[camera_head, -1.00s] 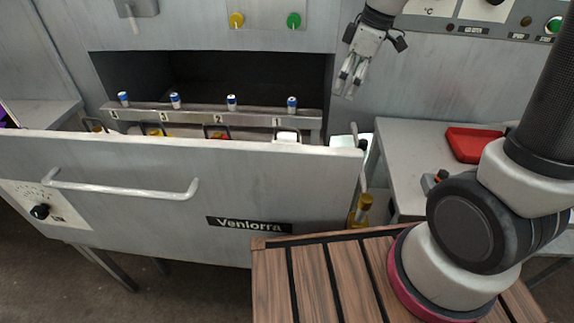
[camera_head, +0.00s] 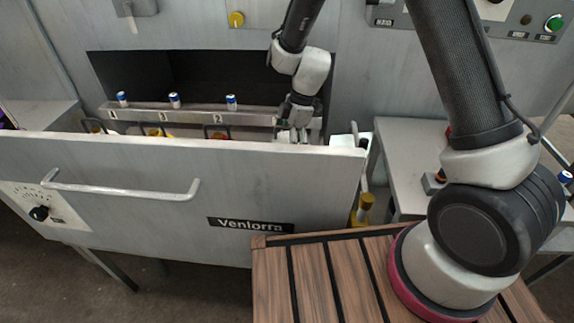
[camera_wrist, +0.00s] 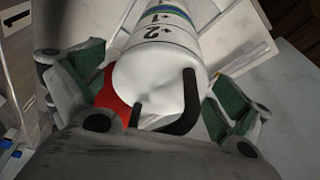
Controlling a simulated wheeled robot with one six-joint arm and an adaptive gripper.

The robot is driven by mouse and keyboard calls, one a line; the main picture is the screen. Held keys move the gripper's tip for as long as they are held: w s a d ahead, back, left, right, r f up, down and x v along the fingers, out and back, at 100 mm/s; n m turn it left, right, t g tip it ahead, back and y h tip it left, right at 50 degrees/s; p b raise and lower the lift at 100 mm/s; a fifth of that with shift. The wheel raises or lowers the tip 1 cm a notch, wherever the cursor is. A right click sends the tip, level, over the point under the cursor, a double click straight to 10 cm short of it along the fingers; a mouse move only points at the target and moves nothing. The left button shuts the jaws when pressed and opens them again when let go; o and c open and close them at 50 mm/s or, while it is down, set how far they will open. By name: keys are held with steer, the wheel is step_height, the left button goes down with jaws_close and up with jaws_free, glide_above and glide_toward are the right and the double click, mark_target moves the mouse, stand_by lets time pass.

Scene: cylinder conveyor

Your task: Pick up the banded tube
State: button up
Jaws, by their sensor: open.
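A white tube (camera_wrist: 160,85) shows in the wrist view, with blue and green bands and dark markings at its far end. A black handle (camera_wrist: 191,100) arches over its near white end. In the head view, my gripper (camera_head: 293,132) is low at the rightmost slot, behind the grey front panel, and hides most of what is there. In the wrist view my gripper (camera_wrist: 158,95) is open, with one green-padded finger on each side of the tube's end. I cannot tell whether either finger touches it.
Small blue-and-white cylinders (camera_head: 175,100) stand on the numbered ledge (camera_head: 200,113). Other black handles (camera_head: 216,131) stick up to the left behind the front panel (camera_head: 130,170). A wooden slatted surface (camera_head: 310,285) is in front. A grey side table (camera_head: 395,150) is at right.

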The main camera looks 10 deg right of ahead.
steer(key=shift+f, duration=0.35)
steer(key=c, duration=1.7)
